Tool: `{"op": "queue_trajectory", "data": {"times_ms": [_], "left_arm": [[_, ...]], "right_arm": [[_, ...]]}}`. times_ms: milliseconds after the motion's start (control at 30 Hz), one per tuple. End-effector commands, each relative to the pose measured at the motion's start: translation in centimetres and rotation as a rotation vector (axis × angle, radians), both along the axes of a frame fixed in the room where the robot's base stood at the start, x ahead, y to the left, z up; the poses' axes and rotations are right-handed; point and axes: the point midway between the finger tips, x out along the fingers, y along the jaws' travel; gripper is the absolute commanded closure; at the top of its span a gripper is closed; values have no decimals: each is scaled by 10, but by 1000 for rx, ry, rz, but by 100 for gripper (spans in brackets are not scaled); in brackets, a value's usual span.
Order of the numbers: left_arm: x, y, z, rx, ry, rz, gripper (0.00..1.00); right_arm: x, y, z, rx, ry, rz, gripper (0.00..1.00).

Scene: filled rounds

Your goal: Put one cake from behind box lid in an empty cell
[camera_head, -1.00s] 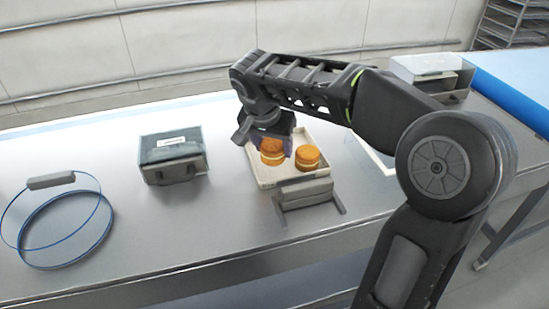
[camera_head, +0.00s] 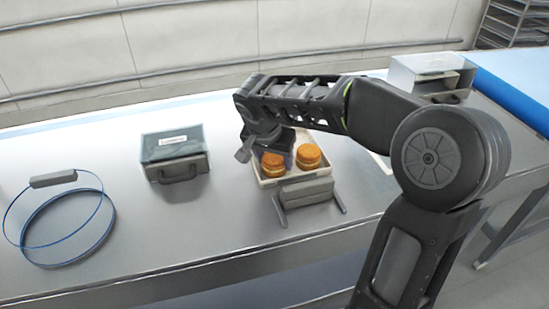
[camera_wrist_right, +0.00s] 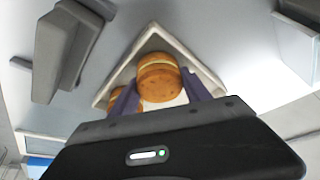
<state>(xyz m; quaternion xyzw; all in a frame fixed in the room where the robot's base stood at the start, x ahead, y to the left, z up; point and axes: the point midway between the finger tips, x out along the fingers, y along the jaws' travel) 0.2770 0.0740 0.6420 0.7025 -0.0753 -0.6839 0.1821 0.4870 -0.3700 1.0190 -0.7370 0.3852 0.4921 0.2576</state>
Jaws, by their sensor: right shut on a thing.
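Two orange-brown filled cakes are at a pale tray (camera_head: 264,184) in the head view. My right gripper (camera_head: 272,155) is shut on the left cake (camera_head: 272,166), at the tray's left side. The other cake (camera_head: 308,156) sits to its right. In the right wrist view, the held cake (camera_wrist_right: 158,80) is between the two fingers, and part of another cake (camera_wrist_right: 124,101) shows beside the left finger. I cannot tell whether the held cake touches the tray. A grey panel (camera_head: 306,191) on feet stands in front of the tray, perhaps the box lid. No empty cells can be made out.
A dark case (camera_head: 175,155) with a handle and clear top stands left of the tray. A blue wire loop (camera_head: 68,228) lies at the far left. A clear-sided box (camera_head: 430,76) stands at the back right. The table between loop and tray front is clear.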

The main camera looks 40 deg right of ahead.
Motion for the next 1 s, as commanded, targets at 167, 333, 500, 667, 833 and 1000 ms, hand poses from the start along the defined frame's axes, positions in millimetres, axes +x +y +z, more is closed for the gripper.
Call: {"op": "queue_trajectory", "data": {"times_ms": [167, 333, 500, 667, 833, 1000], "left_arm": [[0, 0, -3, -1, -1, -1, 64], [0, 0, -3, -1, -1, -1, 64], [0, 0, -1, -1, -1, 0, 64], [0, 0, -1, 0, 0, 0, 64], [0, 0, -4, -1, -1, -1, 64], [1, 0, -6, -2, -3, 0, 64]], "right_arm": [[0, 0, -2, 0, 0, 0, 39], [0, 0, -2, 0, 0, 0, 35], [0, 0, -1, 0, 0, 0, 35], [-1, 2, 7, 0, -1, 0, 35], [-7, 11, 33, -1, -4, 0, 35], [-14, 23, 67, 0, -5, 2, 35]]}}
